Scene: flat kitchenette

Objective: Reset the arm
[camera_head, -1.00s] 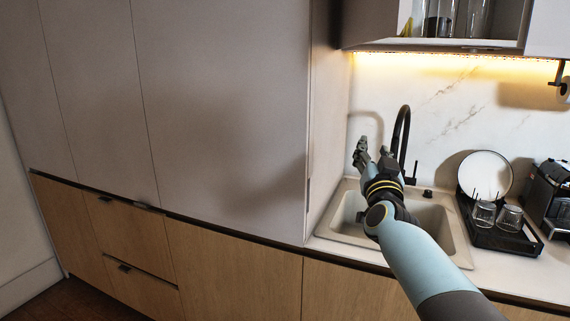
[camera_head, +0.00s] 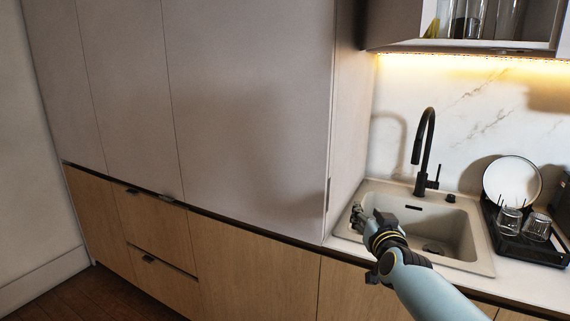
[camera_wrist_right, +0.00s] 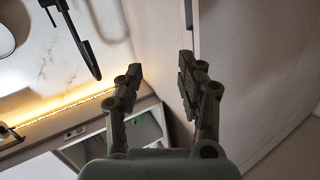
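My right arm comes in from the lower right of the head view. Its gripper (camera_head: 366,216) is over the left front part of the sink, close to the tall cabinet's side. In the right wrist view the right gripper (camera_wrist_right: 160,80) has its two fingers apart with nothing between them, so it is open and empty. The black faucet (camera_head: 425,150) stands behind it, apart from it. It also shows in the wrist view (camera_wrist_right: 84,45). My left gripper is not in view.
The beige sink (camera_head: 478,255) is set in the light counter (camera_head: 530,290). A black dish rack (camera_head: 525,246) with glasses and a round plate (camera_head: 512,178) stands right of it. A tall grey cabinet (camera_head: 250,110) fills the left. An open shelf (camera_head: 480,44) hangs above.

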